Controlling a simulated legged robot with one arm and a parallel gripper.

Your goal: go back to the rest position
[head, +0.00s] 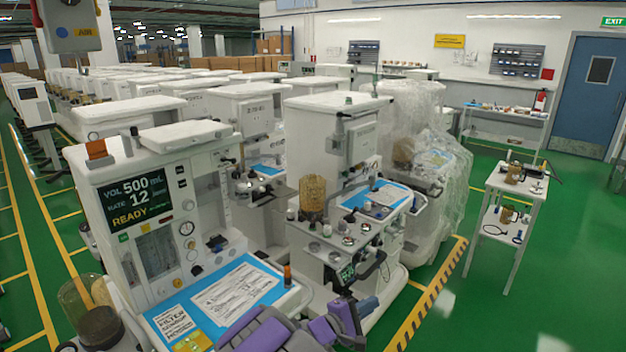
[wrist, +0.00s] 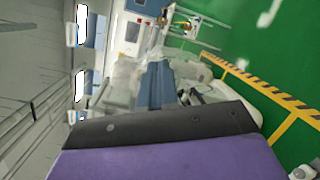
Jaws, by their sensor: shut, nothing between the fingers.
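My arm, purple and grey, reaches in from the bottom edge of the head view. My gripper (head: 369,304) is at its end, just in front of the lower part of the middle anaesthesia cart (head: 322,248). In the wrist view my gripper (wrist: 158,72) shows as blue-grey fingers lying together, with nothing between them. The near anaesthesia cart (head: 120,192), with a lit screen reading READY, stands to the left of the arm. Its blue work surface (head: 262,264) carries printed sheets and is partly hidden by my arm.
A plastic-wrapped cart (head: 440,165) stands behind the middle one. A white side table (head: 522,190) with small parts stands at the right. Green floor (head: 470,315) is clear at the lower right, past a yellow-black striped line (head: 428,300). More carts fill the back left.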

